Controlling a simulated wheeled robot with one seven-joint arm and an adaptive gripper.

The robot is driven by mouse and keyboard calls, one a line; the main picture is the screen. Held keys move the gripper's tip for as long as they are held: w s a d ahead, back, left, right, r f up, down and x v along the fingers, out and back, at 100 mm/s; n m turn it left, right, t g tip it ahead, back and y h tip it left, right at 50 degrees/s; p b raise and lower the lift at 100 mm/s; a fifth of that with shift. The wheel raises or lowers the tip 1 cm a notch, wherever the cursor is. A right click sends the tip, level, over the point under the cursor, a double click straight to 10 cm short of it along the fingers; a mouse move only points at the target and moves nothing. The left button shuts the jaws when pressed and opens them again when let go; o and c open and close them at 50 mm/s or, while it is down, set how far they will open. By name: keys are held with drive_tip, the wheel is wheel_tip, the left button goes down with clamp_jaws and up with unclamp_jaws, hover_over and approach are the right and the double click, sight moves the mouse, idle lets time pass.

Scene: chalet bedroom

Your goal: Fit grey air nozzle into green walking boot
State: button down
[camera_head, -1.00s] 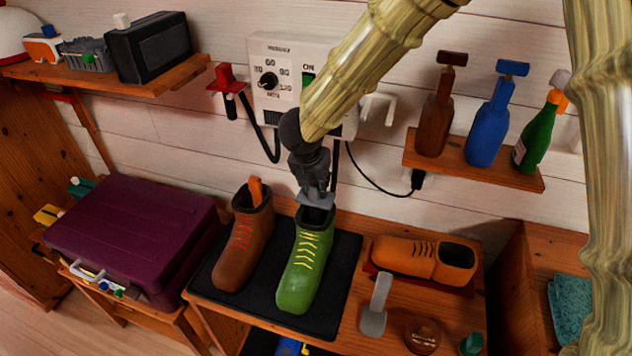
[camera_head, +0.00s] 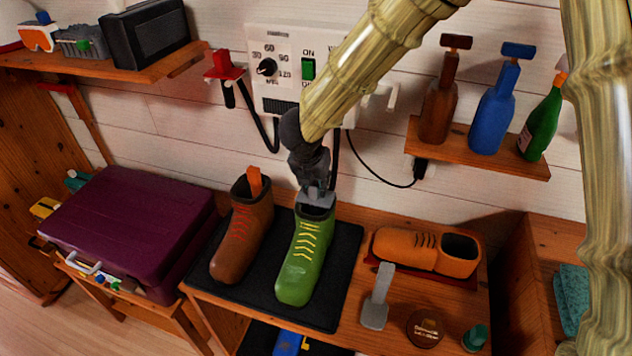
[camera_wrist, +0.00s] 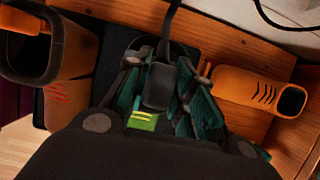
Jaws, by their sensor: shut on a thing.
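The green walking boot (camera_head: 299,270) with yellow laces stands upright on a black mat (camera_head: 345,262). My gripper (camera_head: 314,186) is directly over the boot's opening. It is shut on the grey air nozzle (camera_head: 317,199), which sits at the boot's collar; how far it is inside cannot be told. In the wrist view, the nozzle (camera_wrist: 158,87) is between my fingers (camera_wrist: 160,92), with a dark hose running up from it. Only a small green and yellow patch of the boot (camera_wrist: 142,121) shows there; the opening is hidden.
A brown boot (camera_head: 240,245) with an orange nozzle in it stands close on the left. An orange shoe (camera_head: 405,252), grey brush-like tool (camera_head: 376,300) and round tin (camera_head: 424,328) are on the right. A wall control box (camera_head: 285,65) and bottle shelf (camera_head: 480,160) are behind.

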drive_tip(key=shift+f+b, duration=0.7)
drive_tip(key=shift+f, duration=0.2)
drive_tip(key=c, duration=1.1)
unclamp_jaws()
drive_tip(key=shift+r, duration=0.15)
drive_tip(key=v, duration=1.1)
drive_tip(key=shift+s+r, duration=0.25)
drive_tip(key=shift+r, duration=0.05)
